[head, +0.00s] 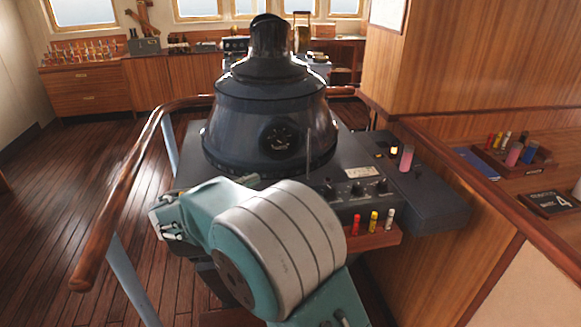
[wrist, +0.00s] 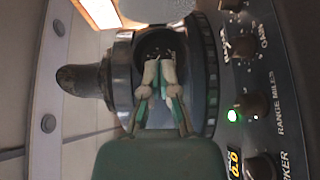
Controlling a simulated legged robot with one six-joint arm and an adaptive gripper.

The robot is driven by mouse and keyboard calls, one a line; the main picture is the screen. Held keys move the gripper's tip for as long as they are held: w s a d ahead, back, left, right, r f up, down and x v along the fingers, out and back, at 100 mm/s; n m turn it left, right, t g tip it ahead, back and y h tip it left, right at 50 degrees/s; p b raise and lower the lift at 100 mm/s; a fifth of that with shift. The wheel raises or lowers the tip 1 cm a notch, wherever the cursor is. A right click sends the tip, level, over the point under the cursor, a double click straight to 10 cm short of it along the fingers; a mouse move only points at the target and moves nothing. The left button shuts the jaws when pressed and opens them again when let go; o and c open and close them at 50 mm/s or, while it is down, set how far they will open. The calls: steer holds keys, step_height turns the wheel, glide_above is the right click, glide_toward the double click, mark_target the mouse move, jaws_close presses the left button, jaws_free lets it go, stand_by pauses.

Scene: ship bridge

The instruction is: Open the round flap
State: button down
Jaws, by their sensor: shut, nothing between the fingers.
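The round flap (head: 282,139) is a dark disc on the front of the black, bell-shaped radar hood (head: 268,98). In the wrist view, a dark round area (wrist: 163,42) on the hood shows just beyond my fingertips; I cannot tell whether the flap is shut or ajar. My gripper (wrist: 159,68) is shut and empty, its pale fingertips together in front of this round area. They partly cover it, and whether they touch it is unclear.
A wooden handrail (head: 128,190) curves around the left. Small coloured tubes (head: 373,222) stand at the console's front. Wooden floor is clear at left.

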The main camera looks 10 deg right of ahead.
steer(key=s+d+x, duration=0.1)
steer(key=s+x, duration=0.1)
steer(key=x, duration=1)
steer(key=shift+d+r, duration=0.2)
steer(key=shift+d, duration=0.15)
steer(key=shift+s, duration=0.1)
